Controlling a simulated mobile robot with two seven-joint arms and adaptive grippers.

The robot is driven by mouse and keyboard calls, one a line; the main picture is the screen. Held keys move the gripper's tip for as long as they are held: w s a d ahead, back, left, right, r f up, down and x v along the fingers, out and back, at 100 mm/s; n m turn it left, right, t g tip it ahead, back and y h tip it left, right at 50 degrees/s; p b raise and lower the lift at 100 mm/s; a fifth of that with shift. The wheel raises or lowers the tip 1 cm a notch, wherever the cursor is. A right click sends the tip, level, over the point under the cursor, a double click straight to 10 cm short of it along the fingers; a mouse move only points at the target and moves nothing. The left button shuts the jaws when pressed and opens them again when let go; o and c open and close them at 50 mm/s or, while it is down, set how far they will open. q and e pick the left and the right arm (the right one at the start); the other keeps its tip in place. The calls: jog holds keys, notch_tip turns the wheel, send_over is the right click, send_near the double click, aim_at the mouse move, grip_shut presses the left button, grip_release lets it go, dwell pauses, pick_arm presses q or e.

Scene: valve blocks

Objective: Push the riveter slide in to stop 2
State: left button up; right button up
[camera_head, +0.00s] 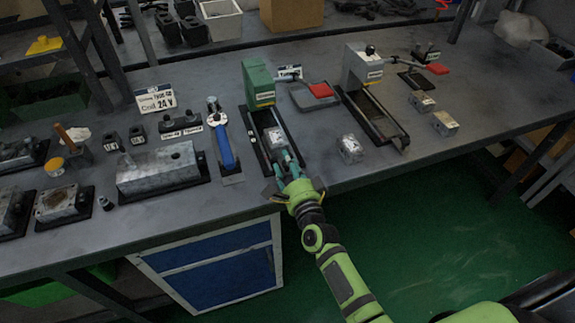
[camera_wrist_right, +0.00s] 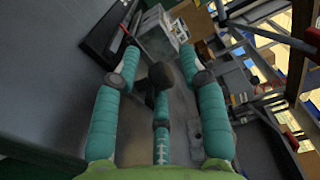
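A green upright press (camera_head: 259,82) stands on the bench over a black track (camera_head: 255,136) that runs toward the front edge. A grey metal block (camera_head: 274,136) sits on this track in front of the press; it also shows in the right wrist view (camera_wrist_right: 160,36). My right gripper (camera_head: 284,156) is at the near end of the track, just in front of the block. In the wrist view its teal fingers (camera_wrist_right: 160,62) are spread and point at the block; contact cannot be told. Stop marks and small labels are unreadable. My left gripper is out of view.
A similar grey press (camera_head: 360,68) stands to the right, with a loose metal block (camera_head: 350,148) near the front edge. A blue-handled tool (camera_head: 224,147) and a large metal block (camera_head: 160,170) lie to the left.

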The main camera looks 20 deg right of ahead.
jog(key=shift+s, duration=0.2)
jog(key=s, duration=1.1)
jog(key=shift+s+d, duration=0.2)
jog(key=shift+s, duration=0.1)
